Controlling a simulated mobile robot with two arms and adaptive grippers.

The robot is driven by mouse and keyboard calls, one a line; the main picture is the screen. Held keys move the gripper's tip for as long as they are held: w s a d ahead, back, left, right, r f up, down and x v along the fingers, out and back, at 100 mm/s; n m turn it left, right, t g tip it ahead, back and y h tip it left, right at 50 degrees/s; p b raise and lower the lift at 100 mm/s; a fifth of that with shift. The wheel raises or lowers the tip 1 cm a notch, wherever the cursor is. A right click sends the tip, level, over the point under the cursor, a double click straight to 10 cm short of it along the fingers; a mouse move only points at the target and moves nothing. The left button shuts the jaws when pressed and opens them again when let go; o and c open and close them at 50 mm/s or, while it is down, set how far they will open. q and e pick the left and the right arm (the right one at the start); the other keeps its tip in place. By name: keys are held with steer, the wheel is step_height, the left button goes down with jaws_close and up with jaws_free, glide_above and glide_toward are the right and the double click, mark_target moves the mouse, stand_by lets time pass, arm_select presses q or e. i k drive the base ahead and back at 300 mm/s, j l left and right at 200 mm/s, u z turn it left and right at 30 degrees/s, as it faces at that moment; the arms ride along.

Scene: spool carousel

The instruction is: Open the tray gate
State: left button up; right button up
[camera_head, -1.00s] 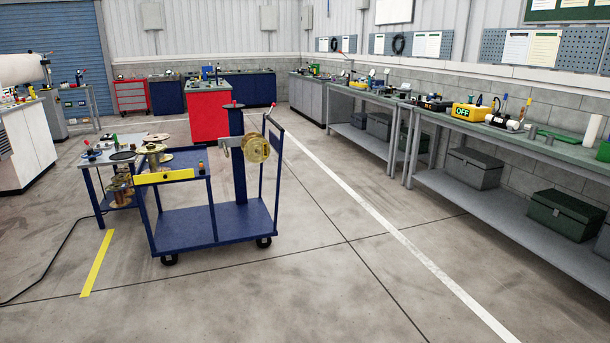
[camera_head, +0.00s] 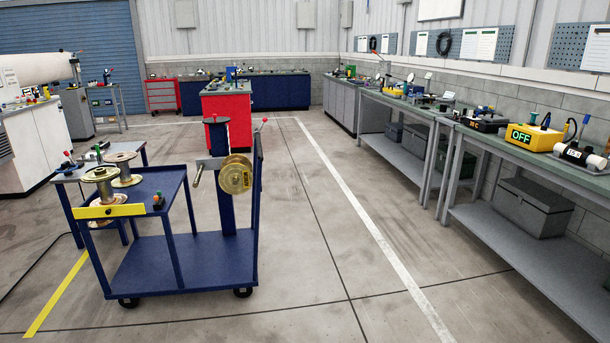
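A blue cart (camera_head: 185,262) with a raised top tray stands at the left. A yellow bar (camera_head: 105,211), which looks like the tray gate, lies level across the near left end of the tray. A small dark part with a coloured top (camera_head: 158,200) sits on the tray's edge to the right of the bar. Metal spools (camera_head: 102,182) stand upright just behind the bar. A brass spool (camera_head: 235,177) hangs on the cart's blue post, with a crank handle beside it. Neither of my grippers shows in the view.
A small table (camera_head: 65,174) stands close behind the cart's left end. A red cabinet (camera_head: 227,120) is farther back. Long workbenches (camera_head: 470,136) line the right wall. The floor in front of the cart and to its right is clear.

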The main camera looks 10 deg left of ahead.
mark_target(89, 212)
steer(key=i+j, duration=0.3)
steer(key=i, duration=0.15)
steer(key=i+j+u, duration=0.1)
steer(key=i+j, duration=0.45)
steer(key=i, duration=0.3)
steer(key=i+j, duration=0.25)
steer(key=i, duration=0.2)
steer(key=j+u, duration=0.05)
